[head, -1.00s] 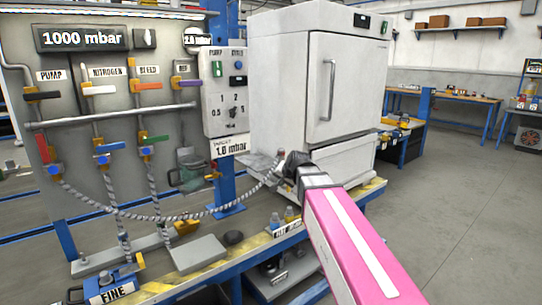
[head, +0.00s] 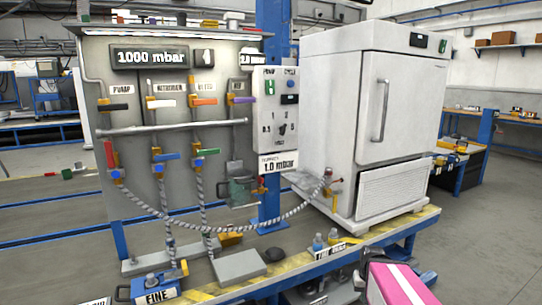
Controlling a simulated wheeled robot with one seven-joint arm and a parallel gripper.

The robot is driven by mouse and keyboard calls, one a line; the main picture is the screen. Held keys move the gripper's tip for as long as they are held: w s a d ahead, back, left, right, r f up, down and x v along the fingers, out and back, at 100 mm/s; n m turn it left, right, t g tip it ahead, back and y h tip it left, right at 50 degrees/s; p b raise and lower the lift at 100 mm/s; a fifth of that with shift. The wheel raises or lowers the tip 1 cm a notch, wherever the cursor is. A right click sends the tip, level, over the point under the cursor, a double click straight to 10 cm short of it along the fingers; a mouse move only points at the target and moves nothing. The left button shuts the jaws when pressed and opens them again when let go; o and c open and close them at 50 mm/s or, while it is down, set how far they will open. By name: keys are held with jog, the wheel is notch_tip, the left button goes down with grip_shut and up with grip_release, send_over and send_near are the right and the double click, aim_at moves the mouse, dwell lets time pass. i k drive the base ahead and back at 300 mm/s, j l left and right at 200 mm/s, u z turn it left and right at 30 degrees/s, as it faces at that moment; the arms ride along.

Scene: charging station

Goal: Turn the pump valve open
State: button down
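The valve panel (head: 140,205) stands upright at the left in the head view. Under its PUMP label (head: 121,90) sits the pump valve (head: 119,106), with a black handle lying level across a yellow body. Lower in the same column is a valve with a red upright lever (head: 109,154) and a blue knob. Other valves with white, orange and purple handles are to the right. My pink arm link (head: 398,285) shows at the bottom right, well away from the panel. My gripper's fingers cannot be made out in this view.
A corrugated hose (head: 245,225) runs from the panel to fittings by the white oven (head: 385,120). A blue FINE unit (head: 155,290) and a grey plate (head: 238,265) are on the bench. Floor at the right (head: 480,235) is clear.

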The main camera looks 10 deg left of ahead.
aim_at(111, 107)
jog(key=u, duration=2.1)
jog(key=i+j+z, duration=0.25)
jog(key=j, duration=0.3)
jog(key=j+z, duration=0.25)
jog(key=j, duration=0.3)
